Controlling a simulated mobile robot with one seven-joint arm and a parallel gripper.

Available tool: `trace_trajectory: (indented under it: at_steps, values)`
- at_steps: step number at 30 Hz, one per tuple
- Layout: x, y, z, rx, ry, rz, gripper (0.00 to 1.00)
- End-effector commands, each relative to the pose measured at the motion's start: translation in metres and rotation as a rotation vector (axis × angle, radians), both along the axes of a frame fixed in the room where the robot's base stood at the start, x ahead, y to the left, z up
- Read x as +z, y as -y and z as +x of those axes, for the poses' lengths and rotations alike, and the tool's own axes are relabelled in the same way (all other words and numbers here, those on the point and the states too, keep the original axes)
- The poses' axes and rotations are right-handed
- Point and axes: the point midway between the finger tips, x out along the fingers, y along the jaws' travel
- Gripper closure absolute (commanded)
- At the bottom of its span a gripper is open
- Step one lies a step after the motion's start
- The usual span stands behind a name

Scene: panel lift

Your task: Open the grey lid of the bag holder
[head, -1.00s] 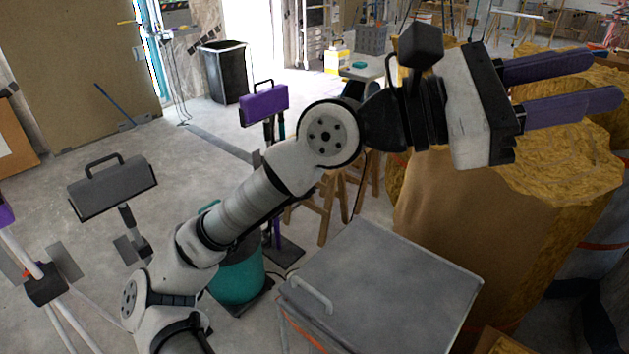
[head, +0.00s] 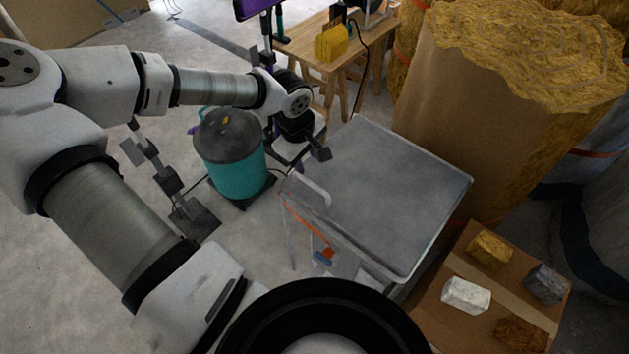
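The grey lid (head: 385,195) of the bag holder lies flat in the middle of the head view. It looks shut. A pale bar handle (head: 313,190) sits on its left edge. Part of the holder's frame (head: 345,265) shows below the lid, with an orange strap. My gripper (head: 298,165) is just beyond the handle, near the lid's far left corner.
A teal drum-shaped vacuum (head: 232,165) stands left of the lid. A wooden stand (head: 335,50) with a yellow item is behind. A large wrapped yellow roll (head: 490,110) stands close on the right. A cardboard box (head: 480,310) with several rock-like blocks is at front right.

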Motion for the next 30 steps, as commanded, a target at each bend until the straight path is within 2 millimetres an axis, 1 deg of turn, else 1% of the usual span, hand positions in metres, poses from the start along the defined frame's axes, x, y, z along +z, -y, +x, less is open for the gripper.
trace_trajectory:
  at_steps: [1,9,15,18,24,30]
  values:
    - [-0.010,0.002,0.001,-0.001,-0.001,-0.001,0.64]
    - [-0.060,0.009,0.008,-0.001,0.000,-0.005,0.64]
    - [-0.096,0.013,0.014,0.000,-0.001,-0.006,0.64]
    - [-0.110,0.015,0.017,0.001,0.000,-0.007,0.64]
    - [-0.126,0.017,0.020,0.001,0.000,-0.007,0.64]
    - [-0.130,0.018,0.021,0.001,0.000,-0.007,0.64]
